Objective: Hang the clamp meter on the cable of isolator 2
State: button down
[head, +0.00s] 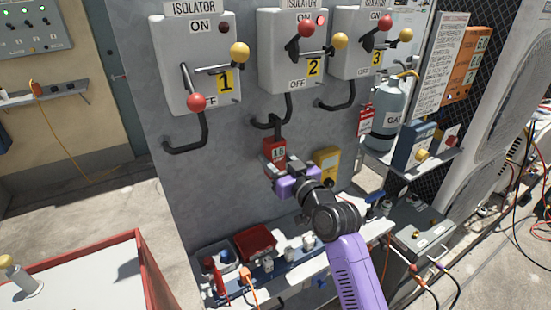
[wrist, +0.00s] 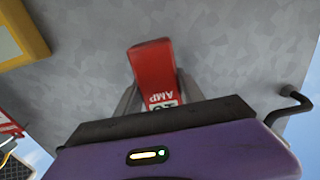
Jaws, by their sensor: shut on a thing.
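My gripper (head: 275,168) is shut on the red clamp meter (head: 275,150), which is upright in front of the grey panel. The meter also shows in the wrist view (wrist: 152,72), upside down with its AMP label visible, between the fingers. A dark part at the meter's top reaches the bent black cable of isolator 2 (head: 286,106). I cannot tell whether it is around the cable or only in front of it. Isolator 2 (head: 283,72) has its red-knobbed lever up and a red lamp lit.
Isolator 1 (head: 180,85), lever down, and isolator 3 (head: 350,62) flank it, each with a black cable below. A yellow meter (head: 327,160) is on the panel right of my gripper. A gas cylinder (head: 391,100) stands right.

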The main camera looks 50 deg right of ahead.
jog(key=c, duration=0.6)
grip_release()
jog(key=shift+c, duration=0.2)
jog(key=shift+s, duration=0.1)
jog(key=shift+s+a+f, duration=0.1)
jog(key=shift+s, duration=0.2)
jog(key=b+v, duration=0.2)
jog(key=v, duration=0.4)
jog(key=shift+s+a, duration=0.15)
jog(key=shift+s, duration=0.3)
jog(key=shift+r, duration=0.3)
